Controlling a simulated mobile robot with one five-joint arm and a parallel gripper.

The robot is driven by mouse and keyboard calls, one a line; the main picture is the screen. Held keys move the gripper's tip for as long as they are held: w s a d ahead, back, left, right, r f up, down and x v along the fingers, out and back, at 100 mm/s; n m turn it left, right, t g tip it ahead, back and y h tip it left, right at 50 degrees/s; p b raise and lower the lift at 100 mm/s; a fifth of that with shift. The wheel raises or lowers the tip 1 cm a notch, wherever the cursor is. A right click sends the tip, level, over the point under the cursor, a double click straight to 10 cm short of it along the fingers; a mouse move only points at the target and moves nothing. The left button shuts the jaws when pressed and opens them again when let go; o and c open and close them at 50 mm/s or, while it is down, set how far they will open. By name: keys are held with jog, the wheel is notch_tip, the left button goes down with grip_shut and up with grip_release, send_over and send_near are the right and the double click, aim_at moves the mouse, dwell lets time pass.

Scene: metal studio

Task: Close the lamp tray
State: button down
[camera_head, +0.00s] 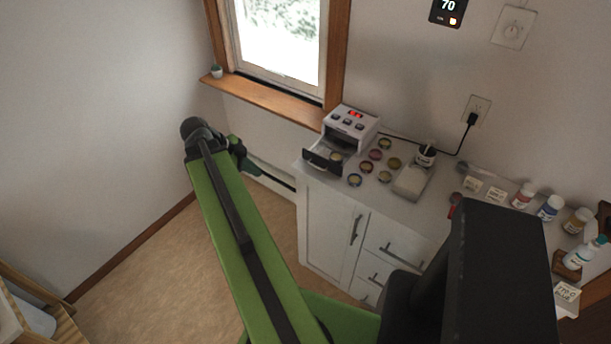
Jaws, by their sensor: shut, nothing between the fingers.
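The lamp (351,123) is a small white box with a red display and dark buttons on top. It stands at the back left of the white cabinet's top. Its dark tray (322,160) sticks out from the front, towards the cabinet's left edge, and is open. A small round pale disc (336,157) shows at the tray. My green arm reaches up from the bottom of the view. My gripper (246,167) is left of the cabinet, apart from the tray. It is small and partly hidden behind my arm's end, and is shut and empty.
Several small round dishes (383,143) and a white box (411,181) stand right of the lamp. A dark-topped jar (426,154) and a power cord (462,143) are behind. Bottles (549,208) stand at the right. The floor (150,260) left of the cabinet is clear.

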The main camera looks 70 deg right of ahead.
jog(key=s+d+f+m+b, duration=0.2)
jog(key=s+d, duration=0.2)
jog(key=s+d+f+m+g+b, duration=0.1)
jog(key=s+d+f+m+b, duration=0.1)
jog(key=s+d+b, duration=0.1)
jog(key=s+d+f+m+b, duration=0.2)
jog(key=s+d, duration=0.4)
jog(key=shift+s+f+g, duration=0.2)
jog(key=shift+f+g, duration=0.05)
jog(key=shift+g, duration=0.05)
